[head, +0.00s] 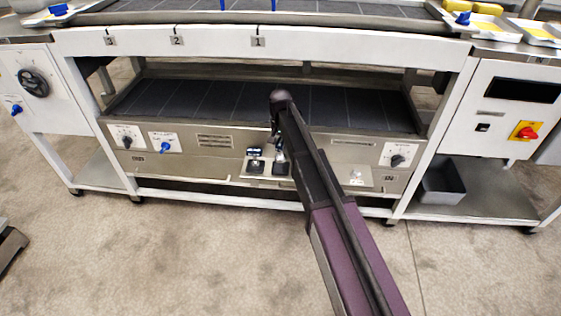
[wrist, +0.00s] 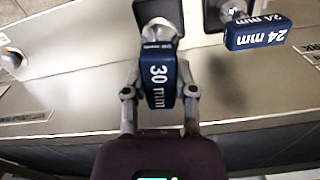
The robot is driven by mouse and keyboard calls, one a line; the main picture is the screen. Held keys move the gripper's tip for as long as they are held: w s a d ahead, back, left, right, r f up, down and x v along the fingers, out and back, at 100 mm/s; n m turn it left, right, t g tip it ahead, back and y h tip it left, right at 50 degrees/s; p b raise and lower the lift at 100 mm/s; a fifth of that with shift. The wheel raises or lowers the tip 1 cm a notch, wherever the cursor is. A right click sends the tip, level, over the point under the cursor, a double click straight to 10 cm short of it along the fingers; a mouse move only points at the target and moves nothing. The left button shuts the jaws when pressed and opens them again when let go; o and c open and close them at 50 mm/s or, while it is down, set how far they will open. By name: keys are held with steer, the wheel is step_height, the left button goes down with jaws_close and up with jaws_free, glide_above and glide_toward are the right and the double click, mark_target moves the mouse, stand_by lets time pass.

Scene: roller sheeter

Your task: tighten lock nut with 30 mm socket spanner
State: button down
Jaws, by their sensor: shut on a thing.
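The 30 mm socket spanner (wrist: 160,75) has a dark blue block handle with white lettering. My gripper (wrist: 158,92) is shut on this handle, with one finger on each side, in the wrist view. The spanner's metal lower part is at a dark-edged holder (wrist: 155,9); I cannot tell whether it is still seated. In the head view my arm hides most of the gripper and this spanner. A blue 24 mm spanner (wrist: 258,31) stands at the holder beside it, to the right. I cannot make out the lock nut in either view.
The holders sit on the sheeter's lower front panel (head: 214,158), below a dark belt (head: 190,104). A black rotary knob (head: 397,160) is right of my arm. A grey bin (head: 443,183) stands on the lower right shelf. The floor (head: 190,260) in front is clear.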

steer(key=d+r+m+p, duration=0.1)
steer(key=d+m, duration=0.1)
steer(key=d, duration=1.3)
steer(key=s+d+r+m+p, duration=0.1)
steer(key=d+m, duration=0.1)
steer(key=d, duration=1.3)
steer(key=shift+r, duration=0.25)
steer(key=shift+f, duration=0.15)
steer(key=shift+f+b, duration=2)
steer(key=shift+f, duration=0.15)
steer(key=shift+f+b, duration=1.35)
steer(key=shift+b, duration=0.05)
steer(key=shift+m, duration=0.3)
